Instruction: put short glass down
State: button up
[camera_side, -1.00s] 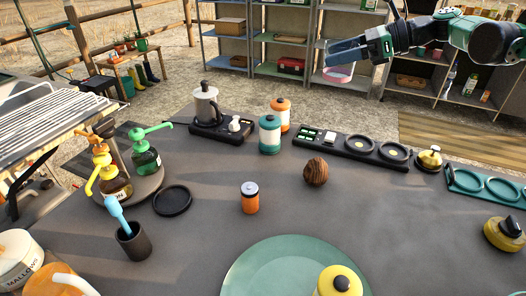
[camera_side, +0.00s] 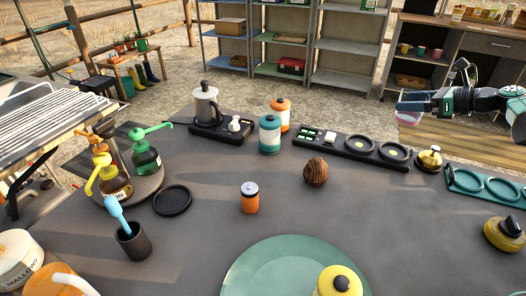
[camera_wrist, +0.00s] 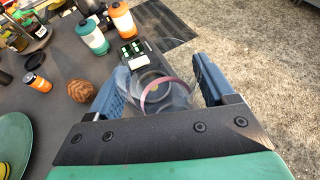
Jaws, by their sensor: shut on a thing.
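The short glass is clear with a pinkish rim. In the wrist view the short glass (camera_wrist: 165,95) sits between the two blue fingers of my gripper (camera_wrist: 162,84), which is shut on it. In the side view my gripper (camera_side: 402,106) is at the right, beyond the far edge of the table, and the glass (camera_side: 408,118) shows only as a small pale shape at the fingers. The glass is held in the air. How far it is from the table edge is hard to tell.
A black tray with round rings (camera_side: 350,150) lies along the table's far edge. Right of it are a yellow-knobbed item (camera_side: 429,158) and a teal ring rack (camera_side: 490,187). A brown ball (camera_side: 316,172) and an orange canister (camera_side: 250,198) stand mid-table. Bare table lies right of the ball.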

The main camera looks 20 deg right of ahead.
notch_tip(320, 180, down, 9)
jog(key=shift+f, duration=0.1)
dwell(0.4)
jog(key=shift+f, duration=0.1)
jog(key=o, duration=1.2)
jog(key=v, duration=1.2)
jog(key=s+a+r+n+g+h, duration=0.1)
jog(key=a+n, duration=0.5)
jog(key=n, duration=0.4)
jog(key=a+r+n+g+h, duration=0.2)
jog(key=a+n, duration=0.5)
jog(key=n, duration=0.4)
jog(key=s+a+r+n+g+h, duration=0.1)
jog(key=a+r+n+g+h, duration=0.1)
jog(key=a+n, duration=0.5)
jog(key=shift+s+a+n, duration=0.1)
jog(key=shift+s+n, duration=0.05)
jog(key=shift+n, duration=0.75)
jog(key=shift+s+a+n, duration=0.1)
jog(key=shift+s+n, duration=0.1)
jog(key=shift+n, duration=0.7)
